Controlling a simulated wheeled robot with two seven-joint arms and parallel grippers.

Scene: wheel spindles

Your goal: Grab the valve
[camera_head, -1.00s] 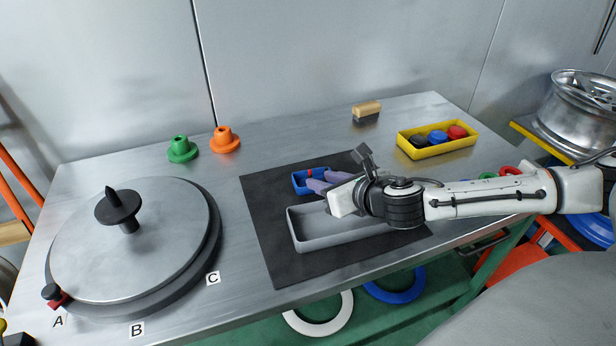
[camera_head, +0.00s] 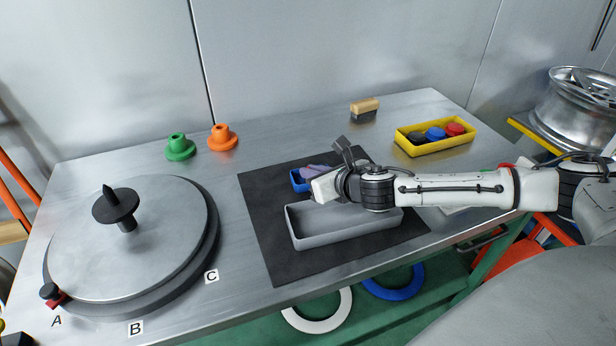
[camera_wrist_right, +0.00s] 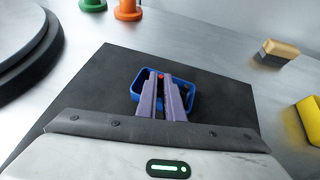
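A small blue tray (camera_head: 299,181) lies on the black mat (camera_head: 262,236). In the right wrist view, a small red piece (camera_wrist_right: 161,75), perhaps the valve, shows at the far side of the blue tray (camera_wrist_right: 136,88). My right gripper (camera_head: 311,171) reaches over the tray from the right. In the right wrist view its two purple fingers (camera_wrist_right: 161,80) point into the tray, with a narrow gap between them. The red piece shows between the tips; no firm grip on it can be seen. My left gripper is out of view.
A grey open tray (camera_head: 340,228) lies just in front of the blue one, under my right arm. A yellow box (camera_head: 436,146) holds round caps. A round plate with a black spindle (camera_head: 116,207) stands left.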

